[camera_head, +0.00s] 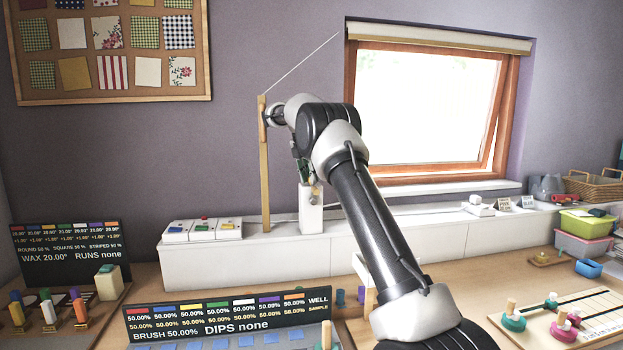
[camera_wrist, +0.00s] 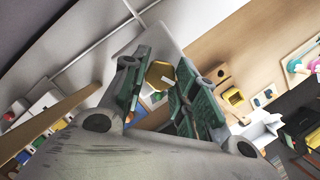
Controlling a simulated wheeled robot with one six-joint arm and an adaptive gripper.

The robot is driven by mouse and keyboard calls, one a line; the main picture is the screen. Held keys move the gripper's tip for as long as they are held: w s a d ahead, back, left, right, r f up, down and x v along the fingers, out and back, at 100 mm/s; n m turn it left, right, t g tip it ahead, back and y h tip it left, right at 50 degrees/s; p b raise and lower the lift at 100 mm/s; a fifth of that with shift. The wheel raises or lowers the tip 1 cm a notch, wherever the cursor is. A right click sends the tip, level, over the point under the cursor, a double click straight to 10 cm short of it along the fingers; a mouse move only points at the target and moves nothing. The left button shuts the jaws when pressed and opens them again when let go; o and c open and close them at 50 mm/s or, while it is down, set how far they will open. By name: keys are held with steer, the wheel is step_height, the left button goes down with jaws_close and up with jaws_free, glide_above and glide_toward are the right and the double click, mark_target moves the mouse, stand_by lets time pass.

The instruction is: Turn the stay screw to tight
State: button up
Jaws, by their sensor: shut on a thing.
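A brass, many-sided screw head (camera_wrist: 160,76) with a pale mark on it shows between the green-padded fingers of my gripper (camera_wrist: 163,84) in the wrist view. I take it to be the stay screw. My gripper is shut on it. In the head view my gripper (camera_head: 306,172) points down at the top of a white post (camera_head: 311,217) on the white ledge. The screw itself is too small and covered to make out there. How tight it stands cannot be read.
An upright wooden pole (camera_head: 265,185) stands left of my gripper, with a cord running toward the window (camera_head: 425,115). White switch boxes (camera_head: 202,231) sit on the ledge (camera_head: 400,244). Display boards (camera_head: 228,316) and a peg board (camera_head: 565,318) occupy the bench below.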

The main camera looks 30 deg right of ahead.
steer(key=m, duration=0.3)
steer(key=shift+w+g, duration=0.15)
steer(key=shift+g, duration=0.25)
steer(key=shift+o, duration=0.2)
steer(key=shift+s, duration=0.25)
steer(key=o, duration=0.4)
steer(key=shift+s+r+m+g, duration=0.3)
steer(key=shift+s+r+m, duration=0.05)
steer(key=shift+m, duration=0.65)
steer(key=shift+o, duration=1.3)
steer(key=shift+s, duration=0.15)
steer(key=shift+r, duration=0.15)
